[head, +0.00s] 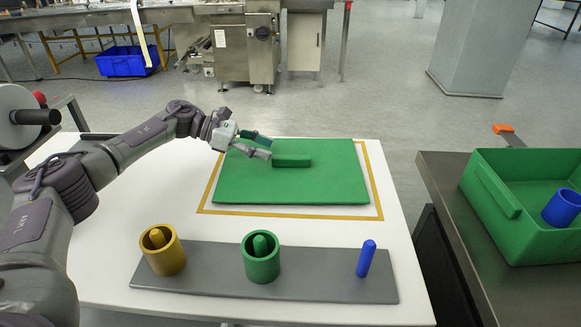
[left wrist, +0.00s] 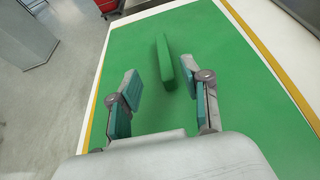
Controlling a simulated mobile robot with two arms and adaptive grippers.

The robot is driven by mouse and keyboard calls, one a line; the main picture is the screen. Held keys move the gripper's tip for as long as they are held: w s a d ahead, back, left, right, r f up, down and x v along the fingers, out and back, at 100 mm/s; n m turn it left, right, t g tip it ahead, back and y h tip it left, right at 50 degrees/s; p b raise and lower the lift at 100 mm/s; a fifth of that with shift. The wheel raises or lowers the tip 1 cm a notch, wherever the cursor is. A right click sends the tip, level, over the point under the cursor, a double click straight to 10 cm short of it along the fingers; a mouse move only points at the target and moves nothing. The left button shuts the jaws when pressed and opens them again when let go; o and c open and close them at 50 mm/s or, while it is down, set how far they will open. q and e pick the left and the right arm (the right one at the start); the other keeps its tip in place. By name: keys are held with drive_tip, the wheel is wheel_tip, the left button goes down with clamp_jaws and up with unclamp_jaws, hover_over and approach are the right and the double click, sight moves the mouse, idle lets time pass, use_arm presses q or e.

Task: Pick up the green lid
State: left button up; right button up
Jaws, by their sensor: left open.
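The green lid (head: 300,187) is a flat green board lying on the white table, inside a yellow outline. A raised green block (head: 292,160), like a handle, stands near its middle. It also shows in the left wrist view (left wrist: 165,60), ahead of the fingertips and roughly between their lines. My left gripper (head: 264,147) is open and empty, above the lid's left half and just left of the block. In the left wrist view its two fingers (left wrist: 161,84) are spread over the lid, apart from the block. My right gripper is not in view.
A grey board (head: 320,280) at the table's front holds a yellow cylinder (head: 163,252), a green cylinder (head: 261,260) and a blue peg (head: 366,258). A green bin (head: 520,233) with a blue cylinder (head: 562,207) stands on the right counter. Yellow tape (head: 375,185) borders the lid.

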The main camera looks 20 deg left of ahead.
sight(286, 157)
use_arm(q)
drive_tip(key=x, duration=0.3)
drive_tip(key=shift+d, duration=0.25)
drive_tip(key=x, duration=0.4)
drive_tip(key=shift+d+f, duration=0.25)
drive_tip(key=shift+d, duration=0.05)
drive_tip(key=shift+s, duration=0.1)
drive_tip(key=shift+c, duration=1.1)
clamp_jaws()
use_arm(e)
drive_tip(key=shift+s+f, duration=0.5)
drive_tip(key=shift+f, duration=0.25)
